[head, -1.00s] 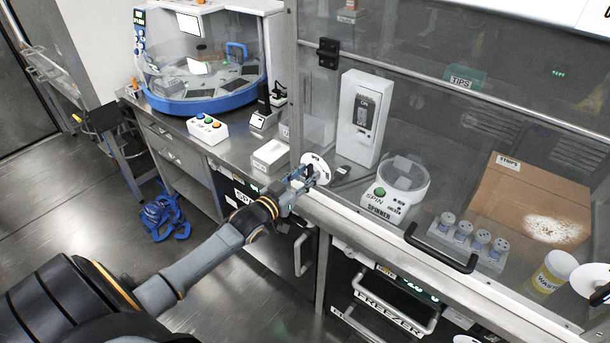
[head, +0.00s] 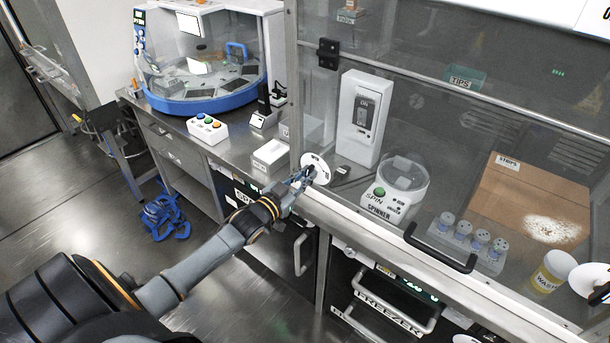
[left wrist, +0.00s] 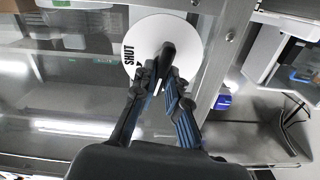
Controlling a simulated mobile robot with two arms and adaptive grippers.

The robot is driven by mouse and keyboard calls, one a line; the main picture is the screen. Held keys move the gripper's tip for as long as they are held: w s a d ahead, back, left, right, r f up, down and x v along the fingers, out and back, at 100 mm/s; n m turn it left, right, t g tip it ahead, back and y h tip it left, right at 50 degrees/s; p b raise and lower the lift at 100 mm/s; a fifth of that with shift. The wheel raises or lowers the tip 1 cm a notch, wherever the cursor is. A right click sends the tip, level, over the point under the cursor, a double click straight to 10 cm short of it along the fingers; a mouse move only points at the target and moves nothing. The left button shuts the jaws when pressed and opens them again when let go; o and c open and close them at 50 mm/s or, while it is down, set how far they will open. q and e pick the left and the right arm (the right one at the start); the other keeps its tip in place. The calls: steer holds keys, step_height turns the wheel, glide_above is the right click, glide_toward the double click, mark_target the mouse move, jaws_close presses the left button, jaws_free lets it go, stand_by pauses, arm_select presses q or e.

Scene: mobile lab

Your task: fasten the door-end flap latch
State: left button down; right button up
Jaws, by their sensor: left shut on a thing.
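The flap latch is a white round disc (head: 318,168) at the left end of the hood's front sill, with a dark lever over it. In the left wrist view the disc (left wrist: 143,50) carries the word SHUT at its left side, and the black lever (left wrist: 168,52) stands across its middle, tilted. My left gripper (head: 304,177) is at the disc; in the left wrist view its fingers (left wrist: 160,82) are closed around the lever's near end. The fingers and lever hide part of the disc. My right gripper is not in view.
The clear hood front has a black bar handle (head: 440,248). Behind it stand a spinner (head: 395,190), a switch box (head: 363,115) and a cardboard box (head: 530,200). Another white disc (head: 590,280) is at the right edge.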

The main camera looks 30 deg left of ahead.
arm_select(q)
steer(key=m+b, duration=0.1)
steer(key=m, duration=0.9)
steer(key=f+m+b, duration=0.1)
steer(key=m, duration=0.4)
steer(key=shift+d+m+b, duration=0.3)
steer(key=shift+d+b, duration=0.05)
steer(key=shift+d, duration=0.05)
steer(key=shift+m, duration=0.3)
steer(key=c, duration=1.4)
jaws_free()
steer(key=shift+o, duration=0.2)
steer(key=s+a, duration=0.1)
steer(key=s, duration=1.1)
